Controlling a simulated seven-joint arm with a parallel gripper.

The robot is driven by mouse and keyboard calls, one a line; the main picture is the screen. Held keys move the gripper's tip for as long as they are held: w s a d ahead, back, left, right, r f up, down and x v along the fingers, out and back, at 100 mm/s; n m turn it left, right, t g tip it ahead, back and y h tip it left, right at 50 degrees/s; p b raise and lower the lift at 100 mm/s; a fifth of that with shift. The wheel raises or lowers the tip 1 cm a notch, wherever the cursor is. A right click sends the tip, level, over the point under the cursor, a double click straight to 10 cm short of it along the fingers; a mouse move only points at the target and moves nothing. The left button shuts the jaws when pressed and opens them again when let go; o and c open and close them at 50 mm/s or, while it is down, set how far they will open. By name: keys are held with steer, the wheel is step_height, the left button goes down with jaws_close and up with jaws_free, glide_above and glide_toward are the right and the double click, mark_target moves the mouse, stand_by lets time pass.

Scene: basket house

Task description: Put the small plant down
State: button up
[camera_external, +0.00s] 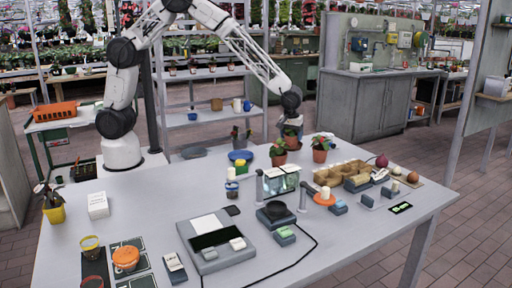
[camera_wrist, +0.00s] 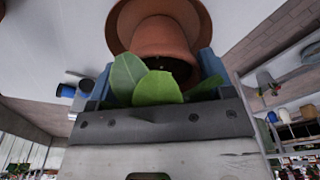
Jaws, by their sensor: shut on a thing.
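My gripper (camera_external: 290,128) is low over the back of the grey table. In the wrist view, its blue fingers (camera_wrist: 155,78) stand on both sides of a small terracotta pot (camera_wrist: 165,45), and my gripper is shut on this small plant. Its broad green leaves (camera_wrist: 146,84) lie against the gripper body. In the external view, a plant in a terracotta pot (camera_external: 278,158) shows just below and left of my gripper. I cannot tell if the held pot touches the table. Another potted plant (camera_external: 320,155) stands to the right.
A glass box (camera_external: 281,181) stands in front, and wooden trays (camera_external: 342,173) are to the right. The left middle of the table (camera_external: 160,205) is mostly clear.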

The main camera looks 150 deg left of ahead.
mark_target(290, 135)
steer(key=shift+f, duration=0.1)
steer(key=o, duration=1)
step_height(290, 135, up, 12)
steer(key=d, duration=0.1)
steer(key=shift+w+d, duration=0.15)
steer(key=shift+w, duration=0.25)
stand_by(0.4)
stand_by(0.4)
